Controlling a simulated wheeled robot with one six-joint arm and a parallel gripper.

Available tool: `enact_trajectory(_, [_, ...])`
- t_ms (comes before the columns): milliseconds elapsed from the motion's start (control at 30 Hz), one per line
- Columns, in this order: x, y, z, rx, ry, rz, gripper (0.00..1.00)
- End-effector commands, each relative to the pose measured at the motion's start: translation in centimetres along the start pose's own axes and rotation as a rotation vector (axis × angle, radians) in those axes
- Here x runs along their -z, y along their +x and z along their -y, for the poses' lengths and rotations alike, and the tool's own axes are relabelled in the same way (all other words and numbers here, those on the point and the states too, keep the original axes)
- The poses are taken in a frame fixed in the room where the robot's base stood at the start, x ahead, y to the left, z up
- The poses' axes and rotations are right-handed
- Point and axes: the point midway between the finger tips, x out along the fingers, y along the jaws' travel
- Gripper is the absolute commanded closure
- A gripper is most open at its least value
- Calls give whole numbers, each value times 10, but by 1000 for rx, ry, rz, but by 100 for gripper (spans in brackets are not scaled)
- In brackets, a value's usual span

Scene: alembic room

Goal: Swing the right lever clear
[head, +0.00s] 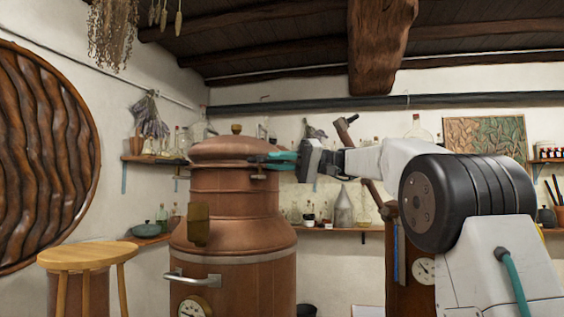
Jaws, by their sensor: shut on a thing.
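The copper still (236,215) stands upright left of centre, with its domed lid (225,148) on top. My gripper (257,160) reaches in from the right, and its teal fingers are at the right side of the still's neck, just under the lid's rim. It is shut on the right lever (259,176), of which only a small dark part shows below the fingers. The rest of that lever is hidden by the fingers or too small to make out. A brass lever (198,224) hangs down on the front left of the neck.
A metal handle (192,279) and a gauge (193,307) stick out from the still's lower front. A wooden stool (88,256) stands at left. Wall shelves with bottles (148,232) are behind. A wooden case with a gauge (424,270) stands behind my arm.

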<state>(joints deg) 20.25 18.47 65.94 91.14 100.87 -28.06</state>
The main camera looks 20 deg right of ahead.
Motion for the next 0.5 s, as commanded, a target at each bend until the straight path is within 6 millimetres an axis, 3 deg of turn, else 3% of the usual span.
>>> enact_trajectory(500, [1,2,-3,42,3,68,100])
